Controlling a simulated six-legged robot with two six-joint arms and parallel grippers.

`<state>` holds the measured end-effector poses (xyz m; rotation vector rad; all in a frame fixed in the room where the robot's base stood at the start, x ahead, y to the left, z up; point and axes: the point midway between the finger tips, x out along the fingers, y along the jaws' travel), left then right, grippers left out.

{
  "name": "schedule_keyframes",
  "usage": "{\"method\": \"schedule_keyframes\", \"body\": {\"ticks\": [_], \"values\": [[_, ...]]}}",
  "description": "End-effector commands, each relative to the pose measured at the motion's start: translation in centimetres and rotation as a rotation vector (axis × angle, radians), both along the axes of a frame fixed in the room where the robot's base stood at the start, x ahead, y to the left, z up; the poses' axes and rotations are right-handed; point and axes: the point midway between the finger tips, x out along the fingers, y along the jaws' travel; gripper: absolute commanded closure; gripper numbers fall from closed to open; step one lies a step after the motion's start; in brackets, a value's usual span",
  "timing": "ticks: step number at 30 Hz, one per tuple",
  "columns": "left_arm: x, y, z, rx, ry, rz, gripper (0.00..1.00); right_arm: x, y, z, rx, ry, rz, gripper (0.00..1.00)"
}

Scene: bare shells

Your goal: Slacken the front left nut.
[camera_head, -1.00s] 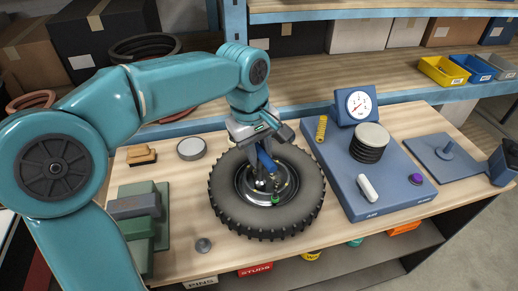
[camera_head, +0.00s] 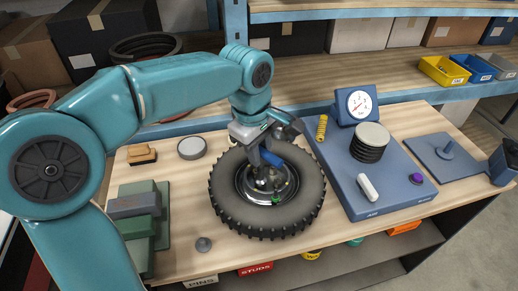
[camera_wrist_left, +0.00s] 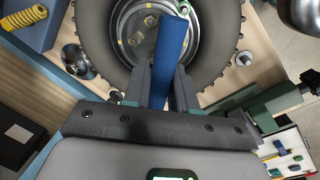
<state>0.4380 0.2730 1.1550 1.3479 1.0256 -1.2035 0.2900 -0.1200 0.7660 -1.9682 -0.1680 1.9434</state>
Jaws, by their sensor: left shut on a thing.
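A black-tyred wheel (camera_head: 225,206) lies flat on the wooden bench, its silver hub facing up. Several small nuts or studs sit around the hub; two nuts show in the wrist view, one near the top (camera_wrist_left: 150,20) and one lower left (camera_wrist_left: 135,40). I cannot tell which is the front left nut. A green mark (camera_head: 277,199) shows at the hub's front right. My left gripper (camera_head: 265,146) is above the hub, shut on a blue-handled tool (camera_head: 271,158). The blue handle (camera_wrist_left: 172,50) stands between the fingers in the wrist view; its working end is hidden. My right gripper is out of view.

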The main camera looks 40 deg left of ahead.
Motion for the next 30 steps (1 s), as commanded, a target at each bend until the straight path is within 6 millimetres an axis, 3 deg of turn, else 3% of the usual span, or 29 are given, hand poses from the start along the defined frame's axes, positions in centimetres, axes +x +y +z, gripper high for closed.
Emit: {"method": "schedule_keyframes", "body": {"ticks": [5, 16, 24, 30], "values": [[0.1, -0.01, 0.06, 0.0, -0.006, 0.165, 1.0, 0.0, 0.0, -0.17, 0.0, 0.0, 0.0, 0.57], [0.12, 0.0, 0.01, -0.001, -0.007, 0.183, 1.0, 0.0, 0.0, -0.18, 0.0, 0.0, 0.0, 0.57], [0.13, -0.05, -0.03, -0.002, -0.006, 0.414, 1.0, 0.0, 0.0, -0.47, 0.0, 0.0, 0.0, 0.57], [0.15, -0.03, 0.01, -0.002, -0.007, 0.431, 1.0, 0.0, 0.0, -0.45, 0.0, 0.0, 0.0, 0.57]]}}
